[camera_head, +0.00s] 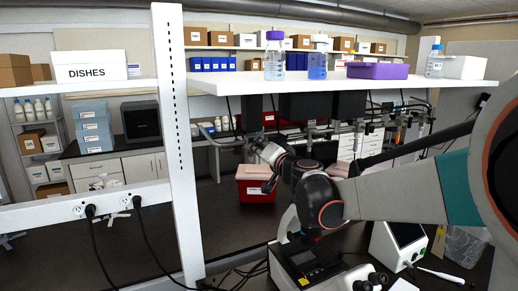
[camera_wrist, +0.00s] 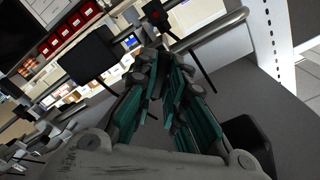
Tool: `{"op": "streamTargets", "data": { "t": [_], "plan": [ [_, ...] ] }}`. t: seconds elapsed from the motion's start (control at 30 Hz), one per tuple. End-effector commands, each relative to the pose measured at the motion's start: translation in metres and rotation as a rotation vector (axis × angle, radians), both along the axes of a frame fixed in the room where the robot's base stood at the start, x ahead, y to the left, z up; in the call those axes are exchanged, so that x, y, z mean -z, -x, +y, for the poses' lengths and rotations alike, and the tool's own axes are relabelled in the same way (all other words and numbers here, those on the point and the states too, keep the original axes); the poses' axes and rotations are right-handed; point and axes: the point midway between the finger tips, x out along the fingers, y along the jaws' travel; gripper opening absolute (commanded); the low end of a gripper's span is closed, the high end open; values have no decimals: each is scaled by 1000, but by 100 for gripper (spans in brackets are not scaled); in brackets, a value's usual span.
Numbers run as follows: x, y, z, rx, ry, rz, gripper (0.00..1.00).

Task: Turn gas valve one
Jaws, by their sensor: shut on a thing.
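My gripper (camera_head: 260,147) reaches under the white shelf to the left end of a metal pipe (camera_head: 228,143). In the wrist view, its teal-padded fingers (camera_wrist: 161,58) converge at the same pipe (camera_wrist: 212,33). The fingers are shut on a valve part at the pipe; the tips hide most of it, so its turn angle cannot be told. A black valve body with a red mark (camera_wrist: 156,12) shows just beyond the fingertips. I take this as gas valve one; no label is readable.
Other valves and fittings (camera_head: 402,122) hang along the pipe to the right. The white shelf (camera_head: 330,82) above carries bottles and a purple box (camera_head: 377,70). A white post (camera_head: 176,130) stands left of my arm. Instruments (camera_head: 308,262) stand on the bench below my arm.

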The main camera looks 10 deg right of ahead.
Motion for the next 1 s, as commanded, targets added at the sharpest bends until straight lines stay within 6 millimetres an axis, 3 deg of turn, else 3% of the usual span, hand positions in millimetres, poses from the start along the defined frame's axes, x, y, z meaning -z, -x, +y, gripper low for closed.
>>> {"op": "streamTargets", "data": {
  "t": [0.23, 0.27, 0.33, 0.77, 1.0],
  "plan": [
    [1, 1, 0, -1, 1, 0, 0],
    [1, 1, 0, -1, 1, 0, 18],
    [1, 1, 0, -1, 0, 1, 32],
    [0, 5, -1, 0, -1, 0, 32],
    [1, 41, -9, 1, -1, 0, 32]
  ]
}}
